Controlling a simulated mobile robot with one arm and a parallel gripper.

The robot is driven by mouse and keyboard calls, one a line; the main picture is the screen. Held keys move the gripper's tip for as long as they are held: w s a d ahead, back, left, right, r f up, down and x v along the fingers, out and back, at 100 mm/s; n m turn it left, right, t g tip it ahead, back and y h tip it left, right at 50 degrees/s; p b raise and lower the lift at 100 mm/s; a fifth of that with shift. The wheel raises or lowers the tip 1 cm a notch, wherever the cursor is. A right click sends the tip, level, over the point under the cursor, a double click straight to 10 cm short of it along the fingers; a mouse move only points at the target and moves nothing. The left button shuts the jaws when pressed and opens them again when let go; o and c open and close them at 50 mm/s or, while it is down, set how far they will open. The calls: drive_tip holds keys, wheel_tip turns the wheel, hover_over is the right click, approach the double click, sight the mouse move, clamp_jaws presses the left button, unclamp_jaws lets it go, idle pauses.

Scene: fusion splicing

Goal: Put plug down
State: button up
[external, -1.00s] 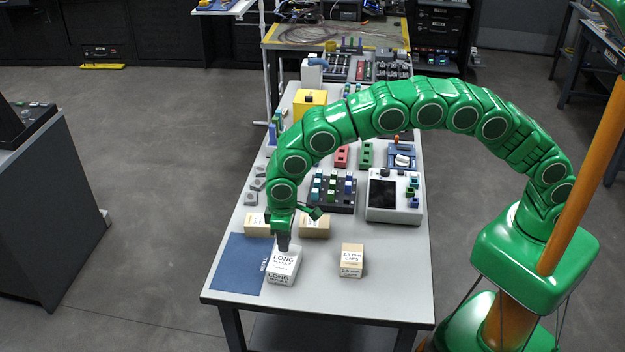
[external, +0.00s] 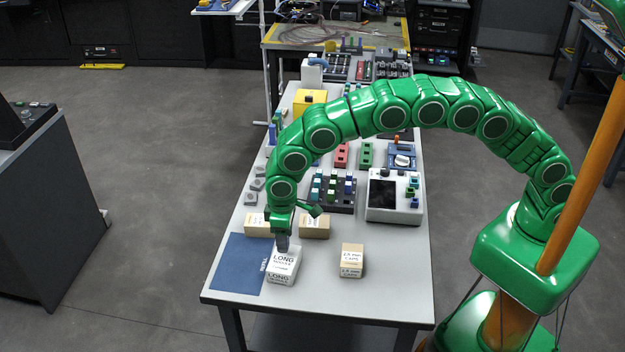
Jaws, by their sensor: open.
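My gripper (external: 282,243) points down at the far top edge of a white box labelled "LONG" (external: 283,266). The box sits at the front of the table, over the right edge of a blue mat (external: 239,266). My gripper is open; the fingertips are small here, and I cannot tell whether they touch the box. I cannot make out a plug at the fingertips.
A tan box labelled "2.5 mm" (external: 352,260) stands to the right, and two tan boxes (external: 257,224) (external: 315,226) lie behind the gripper. Farther back are a dark rack (external: 333,193) and a white device with a screen (external: 394,200). The front right of the grey table (external: 400,290) is clear.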

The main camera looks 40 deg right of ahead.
wheel_tip(320, 180, up, 11)
idle(0.4)
drive_tip(key=shift+r, duration=0.15)
